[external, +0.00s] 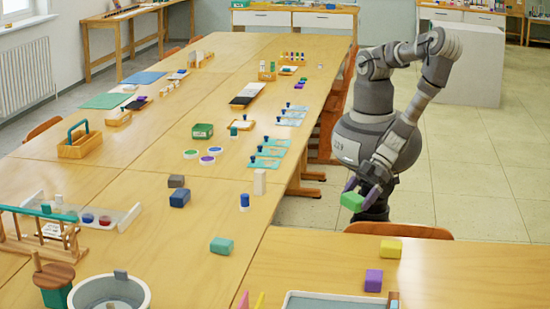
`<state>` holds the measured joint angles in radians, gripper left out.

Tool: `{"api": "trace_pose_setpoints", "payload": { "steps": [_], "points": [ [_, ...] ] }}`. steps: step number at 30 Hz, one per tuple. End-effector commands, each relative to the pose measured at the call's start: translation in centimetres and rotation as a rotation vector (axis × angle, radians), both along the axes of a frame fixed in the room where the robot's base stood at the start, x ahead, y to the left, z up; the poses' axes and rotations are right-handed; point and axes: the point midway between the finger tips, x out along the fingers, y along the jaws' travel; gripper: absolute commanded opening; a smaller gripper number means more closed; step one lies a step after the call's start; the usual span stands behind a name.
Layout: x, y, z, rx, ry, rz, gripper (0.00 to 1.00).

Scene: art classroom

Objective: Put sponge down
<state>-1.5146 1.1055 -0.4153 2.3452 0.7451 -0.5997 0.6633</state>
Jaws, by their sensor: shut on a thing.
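A green sponge (352,201) is in my gripper (358,194), whose purple-tipped fingers are shut on it. My gripper holds the sponge in the air, in front of my round grey body and to the right of the long wooden table (140,210). The sponge appears clear of any surface. Part of it is hidden by the fingers.
A teal block (221,246), a blue block (180,198) and a blue-capped bottle (244,202) stand on the long table. A yellow block (391,248) and a purple block (374,280) lie on the near right table (330,255). A chair back (398,230) stands behind that table.

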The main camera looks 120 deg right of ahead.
Motion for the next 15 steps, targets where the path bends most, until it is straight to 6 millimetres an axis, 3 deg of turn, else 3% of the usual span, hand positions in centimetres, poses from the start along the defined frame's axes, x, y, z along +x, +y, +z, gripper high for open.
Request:
{"api": "trace_pose_setpoints", "payload": {
  "steps": [8, 11, 15],
  "points": [
    [0.1, 0.3, -0.1, 0.001, -0.001, 0.005, 0.6],
    [1.5, 1.3, -0.3, 0.003, -0.003, 0.004, 0.6],
    [4.8, 4.1, -0.8, 0.004, -0.004, 0.006, 0.6]
  ]
}}
